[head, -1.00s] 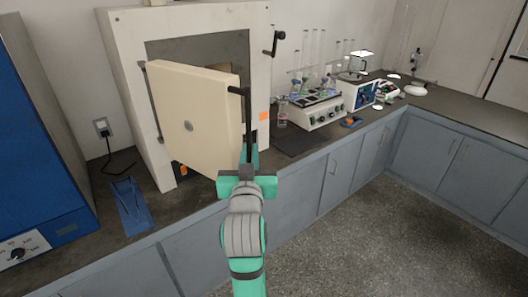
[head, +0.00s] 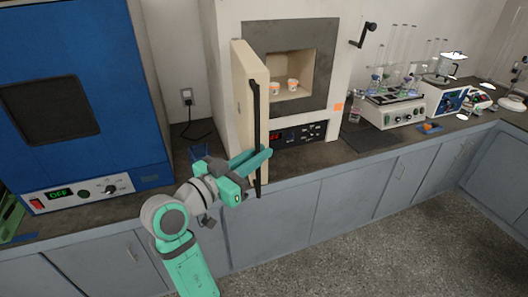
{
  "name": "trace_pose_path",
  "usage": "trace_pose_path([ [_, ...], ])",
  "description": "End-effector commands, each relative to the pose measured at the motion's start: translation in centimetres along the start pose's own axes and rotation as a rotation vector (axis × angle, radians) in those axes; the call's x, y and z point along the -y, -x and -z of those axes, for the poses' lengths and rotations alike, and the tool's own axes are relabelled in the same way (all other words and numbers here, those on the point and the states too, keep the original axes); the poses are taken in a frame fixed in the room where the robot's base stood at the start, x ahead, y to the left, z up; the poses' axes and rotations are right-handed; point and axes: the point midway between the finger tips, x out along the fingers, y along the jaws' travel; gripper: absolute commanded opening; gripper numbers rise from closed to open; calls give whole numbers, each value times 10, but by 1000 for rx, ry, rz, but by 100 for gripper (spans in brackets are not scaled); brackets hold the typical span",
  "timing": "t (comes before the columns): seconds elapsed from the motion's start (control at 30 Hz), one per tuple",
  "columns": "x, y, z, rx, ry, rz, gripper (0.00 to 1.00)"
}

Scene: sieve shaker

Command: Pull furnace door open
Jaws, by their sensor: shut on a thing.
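The furnace (head: 282,35) is a pale box on the counter. Its thick cream door (head: 246,100) stands swung out to the left, seen nearly edge-on, and the chamber (head: 294,72) is exposed. Two small white and orange cups (head: 292,85) stand inside. A long black bar handle (head: 257,135) runs down the door's free edge. My green gripper (head: 262,160) is at the lower part of this handle and shut on it. The exact finger contact is partly hidden by the gripper itself.
A blue oven (head: 75,85) stands on the left of the counter. A dark crank (head: 364,35) sticks out at the furnace's right. A stirrer with glassware (head: 393,110) stands further right. The floor (head: 390,240) in front is clear.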

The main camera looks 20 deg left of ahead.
Motion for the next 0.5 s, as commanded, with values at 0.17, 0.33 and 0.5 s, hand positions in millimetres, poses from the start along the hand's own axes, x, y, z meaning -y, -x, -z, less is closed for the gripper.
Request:
trace_pose_path([
  [0.17, -1, 3, -3, 6, 2, -42, 0],
  [0.33, -2, 4, -3, 7, 2, -56, 0],
  [0.5, -2, 3, -3, 7, 2, -58, 0],
])
